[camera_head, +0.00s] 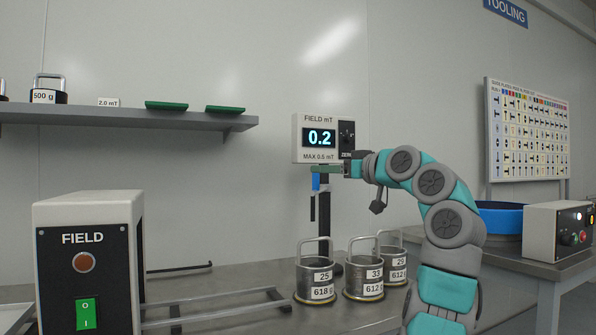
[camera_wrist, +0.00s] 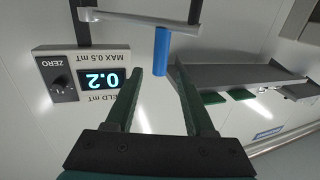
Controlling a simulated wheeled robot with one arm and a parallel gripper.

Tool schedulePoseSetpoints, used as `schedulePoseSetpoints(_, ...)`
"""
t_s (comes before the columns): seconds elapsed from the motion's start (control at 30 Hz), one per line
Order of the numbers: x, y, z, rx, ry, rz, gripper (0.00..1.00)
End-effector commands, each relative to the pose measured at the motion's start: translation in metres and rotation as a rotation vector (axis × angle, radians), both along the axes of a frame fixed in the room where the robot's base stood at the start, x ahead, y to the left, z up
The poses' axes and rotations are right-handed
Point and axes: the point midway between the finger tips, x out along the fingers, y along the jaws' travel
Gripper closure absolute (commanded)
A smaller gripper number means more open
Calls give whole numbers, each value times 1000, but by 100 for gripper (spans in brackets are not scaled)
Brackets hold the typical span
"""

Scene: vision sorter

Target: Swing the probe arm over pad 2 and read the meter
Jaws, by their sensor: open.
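In the head view the handle (camera_head: 316,183) is just below my fingers. My gripper (camera_wrist: 158,76) is open, its green fingers (camera_head: 326,169) pointing left below the meter. The handle lies between the fingertip lines, seemingly just beyond the tips; contact is unclear. No pad numbers are readable.
A FIELD box (camera_head: 88,220) with a green switch and rails stands left. A wall shelf (camera_head: 130,120) is above. A control box (camera_head: 552,232) is right.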

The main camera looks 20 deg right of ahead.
Motion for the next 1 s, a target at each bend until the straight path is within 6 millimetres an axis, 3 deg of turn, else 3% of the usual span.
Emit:
schedulePoseSetpoints(0.6,70,23,0,3,3,2,46)
schedulePoseSetpoints(0.87,72,23,-1,3,2,1,46)
schedulePoseSetpoints(1.0,72,23,-1,3,2,1,61)
